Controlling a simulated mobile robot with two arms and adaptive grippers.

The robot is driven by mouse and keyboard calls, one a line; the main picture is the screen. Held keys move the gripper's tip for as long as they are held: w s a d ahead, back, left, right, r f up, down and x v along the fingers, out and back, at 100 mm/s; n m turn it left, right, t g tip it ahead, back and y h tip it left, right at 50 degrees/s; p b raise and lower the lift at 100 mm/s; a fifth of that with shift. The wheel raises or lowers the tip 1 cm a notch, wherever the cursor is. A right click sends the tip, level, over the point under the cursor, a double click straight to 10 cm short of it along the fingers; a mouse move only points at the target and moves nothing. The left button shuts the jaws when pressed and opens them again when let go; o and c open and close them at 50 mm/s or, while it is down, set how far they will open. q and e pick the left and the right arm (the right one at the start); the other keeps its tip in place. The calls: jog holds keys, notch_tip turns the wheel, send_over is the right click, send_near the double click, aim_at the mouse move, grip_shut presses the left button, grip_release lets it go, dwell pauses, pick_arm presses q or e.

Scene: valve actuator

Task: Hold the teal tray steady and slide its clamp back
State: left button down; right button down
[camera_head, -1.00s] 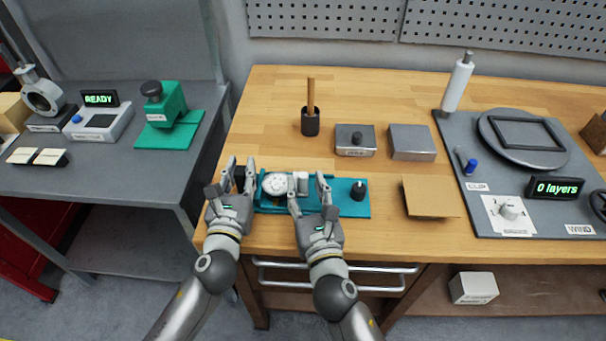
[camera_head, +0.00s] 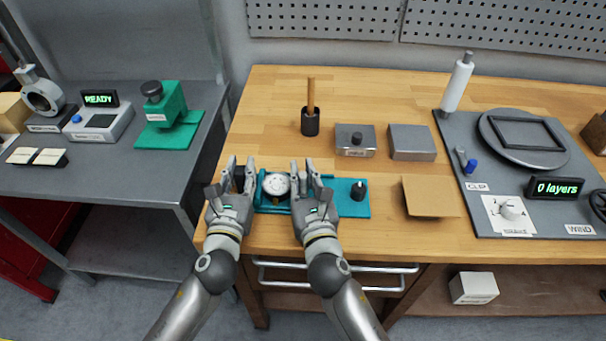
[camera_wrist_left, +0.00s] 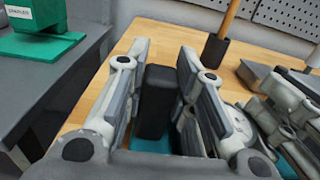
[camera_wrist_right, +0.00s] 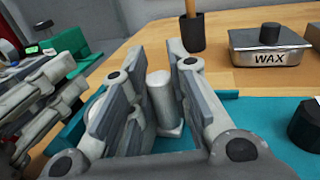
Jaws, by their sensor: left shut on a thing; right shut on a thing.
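The teal tray (camera_head: 338,203) lies along the front of the wooden bench, with a round white disc (camera_head: 275,184) in its left part. My left gripper (camera_head: 239,172) is shut on the black block (camera_wrist_left: 154,102) at the tray's left end. My right gripper (camera_head: 305,172) is shut on the clamp, a light grey upright post (camera_wrist_right: 162,100) just right of the disc. The right fingers hide most of the clamp in the head view. A black knob (camera_head: 358,190) stands on the tray's right part, clear of both grippers.
Behind the tray stand a black holder (camera_head: 310,122) with a wooden stick, a wax tin (camera_head: 355,142) and a grey box (camera_head: 412,142). A brown flat piece (camera_head: 430,197) lies to the right. The two grippers are close together, with the disc between them.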

pick_arm(q)
jog(key=shift+f, duration=0.15)
jog(key=shift+a, duration=0.1)
pick_arm(e)
jog(key=shift+d, duration=2.6)
jog(key=c, duration=1.3)
grip_release()
jog(key=shift+c, duration=0.2)
jog(key=shift+s, duration=0.1)
jog(key=v, duration=1.2)
